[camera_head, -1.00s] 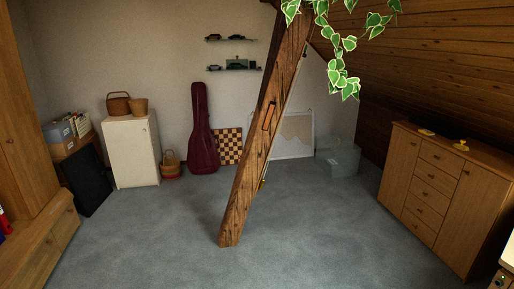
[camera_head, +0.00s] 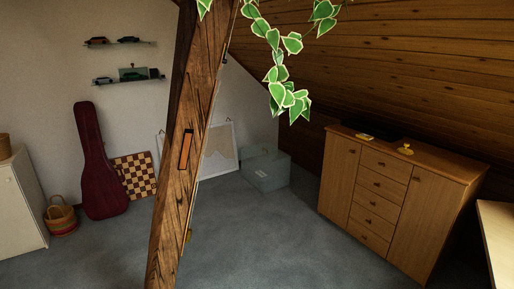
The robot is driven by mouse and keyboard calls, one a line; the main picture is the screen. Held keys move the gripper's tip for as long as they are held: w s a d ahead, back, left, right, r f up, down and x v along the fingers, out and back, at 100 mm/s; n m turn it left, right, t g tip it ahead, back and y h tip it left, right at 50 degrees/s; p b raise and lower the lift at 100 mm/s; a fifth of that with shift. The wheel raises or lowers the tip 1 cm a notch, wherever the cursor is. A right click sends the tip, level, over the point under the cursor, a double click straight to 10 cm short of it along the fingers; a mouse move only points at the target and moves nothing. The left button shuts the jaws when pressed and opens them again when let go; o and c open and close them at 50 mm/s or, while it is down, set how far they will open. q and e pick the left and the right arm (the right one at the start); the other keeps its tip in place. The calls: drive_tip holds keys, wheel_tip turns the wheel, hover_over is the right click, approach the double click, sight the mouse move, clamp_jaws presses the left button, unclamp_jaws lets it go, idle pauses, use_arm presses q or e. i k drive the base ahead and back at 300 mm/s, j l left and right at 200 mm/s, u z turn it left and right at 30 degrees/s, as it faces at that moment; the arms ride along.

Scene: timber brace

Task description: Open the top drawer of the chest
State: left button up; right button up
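The wooden chest (camera_head: 342,180) stands at the right under the sloping wood ceiling. It has a door on each side and a middle column of several drawers with small round knobs. The top drawer (camera_head: 386,165) is shut, just under the chest's top. Neither of my grippers is in view.
A slanted timber brace (camera_head: 185,150) rises from the floor at centre left, between me and the back wall. Leafy vines (camera_head: 285,75) hang from above. A grey box (camera_head: 265,172) sits by the back corner. Open carpet (camera_head: 270,240) lies before the chest. A pale tabletop edge (camera_head: 497,235) is at right.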

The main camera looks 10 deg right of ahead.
sight(394, 169)
drive_tip(key=i+l+z, duration=0.2)
drive_tip(key=i+z, duration=0.55)
drive_tip(key=i, duration=0.2)
drive_tip(key=i+z, duration=0.4)
drive_tip(key=i+j+z, duration=0.35)
drive_tip(key=i, duration=0.2)
drive_tip(key=l, duration=0.1)
